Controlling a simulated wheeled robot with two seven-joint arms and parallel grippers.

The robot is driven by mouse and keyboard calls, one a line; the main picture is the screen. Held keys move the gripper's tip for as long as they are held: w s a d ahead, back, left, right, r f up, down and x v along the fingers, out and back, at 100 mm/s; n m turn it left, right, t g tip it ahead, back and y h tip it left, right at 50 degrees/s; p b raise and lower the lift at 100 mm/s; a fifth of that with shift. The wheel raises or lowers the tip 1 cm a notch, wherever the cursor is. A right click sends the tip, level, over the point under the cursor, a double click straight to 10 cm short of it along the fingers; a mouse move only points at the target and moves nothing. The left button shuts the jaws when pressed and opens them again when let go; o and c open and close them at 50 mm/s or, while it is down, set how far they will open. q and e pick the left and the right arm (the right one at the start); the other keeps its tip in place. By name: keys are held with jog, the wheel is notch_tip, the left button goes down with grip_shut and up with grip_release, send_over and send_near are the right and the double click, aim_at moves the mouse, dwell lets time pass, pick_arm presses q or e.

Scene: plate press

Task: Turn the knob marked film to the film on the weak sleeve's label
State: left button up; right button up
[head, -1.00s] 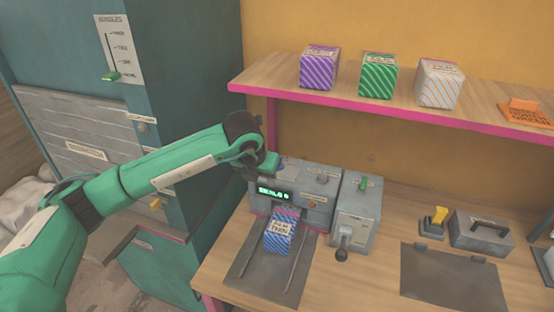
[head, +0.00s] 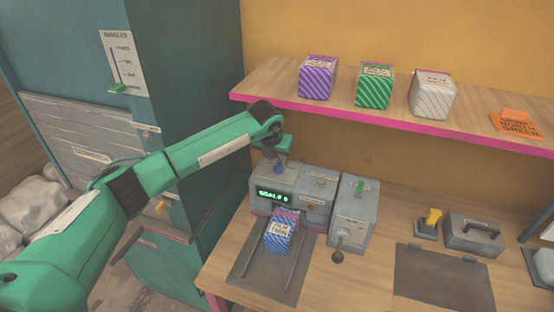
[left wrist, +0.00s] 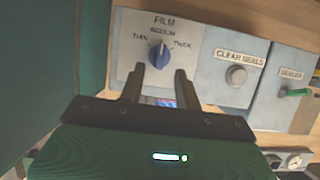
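The blue film knob (left wrist: 159,56) sits on a grey panel marked FILM, with THIN left, MEDIUM above and THICK right. Its pointer seems to face up, near MEDIUM. In the head view the knob (head: 281,167) is at the sealer's back left. My left gripper (left wrist: 158,76) has its two fingers apart, with nothing between them, just short of the knob; contact does not show. In the head view the left gripper (head: 285,146) is above the knob. A blue-and-pink striped sleeve (head: 281,236) lies at the sealer's front; its label appears to read FILM THIN. My right gripper is out of view.
The sealer (head: 306,190) has a lit display. A CLEAR SEALS button (left wrist: 236,75) and a green-levered unit (head: 351,215) stand right of the knob. Purple (head: 317,80), green (head: 374,88) and orange-striped (head: 433,96) packs stand on the shelf (head: 285,100) above. A teal cabinet (head: 205,75) is left.

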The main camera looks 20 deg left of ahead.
aim_at(277, 165)
pick_arm(q)
jog(key=shift+p+x, duration=0.5)
jog(key=shift+x, duration=1.6)
jog(key=shift+s, duration=0.15)
grip_shut()
